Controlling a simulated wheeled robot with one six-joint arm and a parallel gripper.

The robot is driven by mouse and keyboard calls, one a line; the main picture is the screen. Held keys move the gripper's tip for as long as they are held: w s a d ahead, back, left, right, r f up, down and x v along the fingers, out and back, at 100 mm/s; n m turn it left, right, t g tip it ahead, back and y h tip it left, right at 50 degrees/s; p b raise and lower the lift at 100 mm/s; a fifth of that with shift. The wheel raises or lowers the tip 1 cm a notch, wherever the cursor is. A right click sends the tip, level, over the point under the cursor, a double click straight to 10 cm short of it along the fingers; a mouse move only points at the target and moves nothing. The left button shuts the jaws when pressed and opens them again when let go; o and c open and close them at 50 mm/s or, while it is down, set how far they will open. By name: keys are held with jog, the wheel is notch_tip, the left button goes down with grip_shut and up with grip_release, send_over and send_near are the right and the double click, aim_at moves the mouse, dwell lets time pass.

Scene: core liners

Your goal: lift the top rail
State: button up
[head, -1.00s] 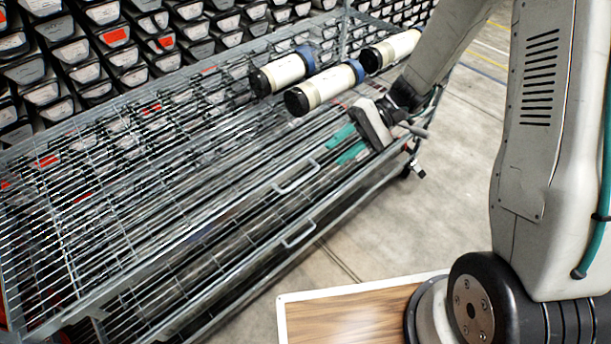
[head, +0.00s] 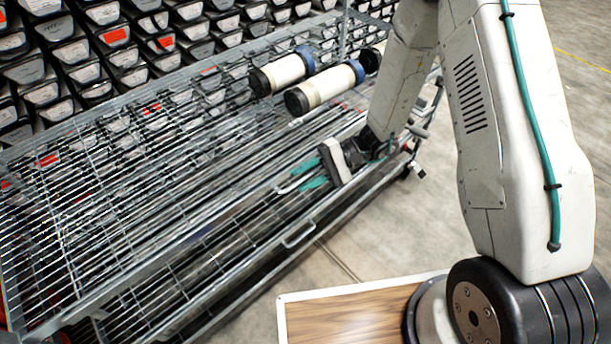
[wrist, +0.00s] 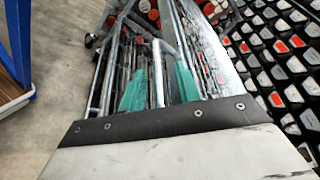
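The top rail is a long grey metal bar along the front of the wire rack, with a pale looped handle (head: 285,190) on it. My gripper (head: 297,178) is at this handle, its teal fingers pointing left and covering part of it. In the wrist view, my gripper (wrist: 159,70) has its fingers apart, with the handle (wrist: 157,75) running between them. I see a gap on both sides of the handle. Part of the rail is hidden behind the fingers.
A lower handle (head: 298,235) sits below on the rack (head: 110,262). White cylinders with dark ends (head: 325,86) lie across the rack's far right. Bins of labelled cases (head: 100,45) stand behind it. A wooden-topped board (head: 345,315) is near my base. Concrete floor is clear at right.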

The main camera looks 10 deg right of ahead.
jog(key=shift+a, duration=0.15)
grip_shut()
jog(key=shift+r, duration=2.7)
jog(key=shift+w, duration=0.1)
grip_release()
jog(key=v, duration=0.8)
